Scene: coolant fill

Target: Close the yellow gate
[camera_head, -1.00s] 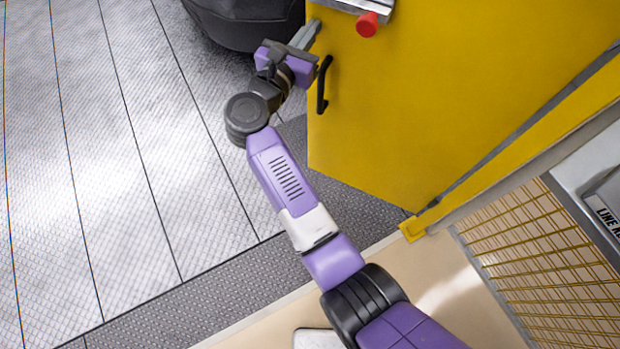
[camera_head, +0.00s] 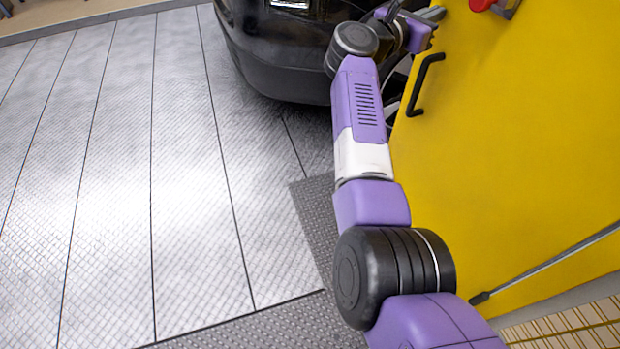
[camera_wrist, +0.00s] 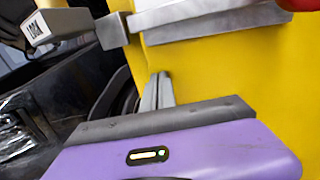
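The yellow gate (camera_head: 520,150) fills the right of the head view, with a black handle (camera_head: 412,98) near its left edge. It also fills the upper right of the wrist view (camera_wrist: 240,70). My gripper (camera_head: 436,13) is at the gate's upper left edge, above the handle and not on it. In the wrist view its two grey fingers (camera_wrist: 158,90) lie together in front of the gate's edge, with nothing seen between them. Whether they touch the gate is unclear. A grey latch bar (camera_wrist: 205,22) crosses the gate's face, with a block marked LOCK (camera_wrist: 58,26) to its left.
A black car (camera_head: 290,55) stands behind my gripper, left of the gate. A red knob (camera_head: 482,5) sits at the gate's top. Metal floor plates (camera_head: 130,180) on the left are clear. Yellow mesh (camera_head: 570,325) shows at the lower right.

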